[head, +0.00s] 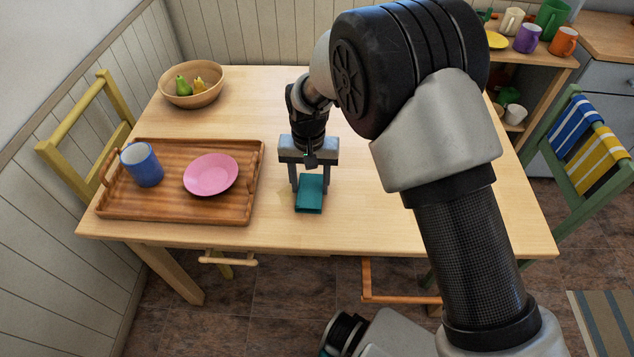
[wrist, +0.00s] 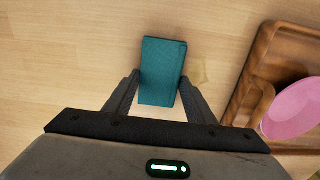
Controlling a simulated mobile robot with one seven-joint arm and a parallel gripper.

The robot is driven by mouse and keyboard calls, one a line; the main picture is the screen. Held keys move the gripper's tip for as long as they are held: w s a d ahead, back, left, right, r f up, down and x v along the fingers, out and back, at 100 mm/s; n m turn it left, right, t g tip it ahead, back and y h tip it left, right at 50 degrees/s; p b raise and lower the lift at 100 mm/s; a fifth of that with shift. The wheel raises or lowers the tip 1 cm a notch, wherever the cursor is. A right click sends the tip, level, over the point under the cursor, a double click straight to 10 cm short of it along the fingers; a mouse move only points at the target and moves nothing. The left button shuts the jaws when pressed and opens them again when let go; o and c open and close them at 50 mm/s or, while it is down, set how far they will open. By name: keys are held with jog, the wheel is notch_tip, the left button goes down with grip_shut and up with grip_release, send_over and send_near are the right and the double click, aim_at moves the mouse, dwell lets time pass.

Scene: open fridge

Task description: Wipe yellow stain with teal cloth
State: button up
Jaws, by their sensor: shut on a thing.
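A folded teal cloth (head: 309,197) is at the middle of the wooden table, near its front edge. My gripper (head: 312,184) points down over it, with a finger on each side. In the wrist view the cloth (wrist: 162,62) lies between the fingertips (wrist: 160,82), and the gripper is shut on it. I cannot tell whether the cloth touches the tabletop. A faint yellowish stain (wrist: 198,72) shows on the table just right of the cloth in the wrist view, between the cloth and the tray.
A wooden tray (head: 119,210) with a blue cup (head: 142,165) and a pink plate (head: 211,174) stands left of the gripper. A wooden bowl (head: 192,97) with fruit is at the back left. My arm covers much of the table's right side. Chairs stand around the table.

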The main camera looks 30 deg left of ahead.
aim_at(284, 193)
jog(key=shift+s+a+f, duration=0.1)
jog(key=shift+s+a, duration=0.5)
jog(key=shift+a, duration=0.35)
jog(key=shift+s+a, duration=0.6)
jog(key=shift+a, duration=0.35)
jog(key=shift+s+a+f, duration=0.1)
jog(key=shift+s+a, duration=0.5)
jog(key=shift+a, duration=0.35)
jog(key=shift+s+a+r+b, duration=0.15)
jog(key=shift+s+a, duration=0.15)
jog(key=shift+a, duration=0.15)
jog(key=shift+s+a+b, duration=0.15)
jog(key=shift+s+a, duration=0.1)
jog(key=shift+a, duration=0.2)
jog(key=shift+r, duration=0.1)
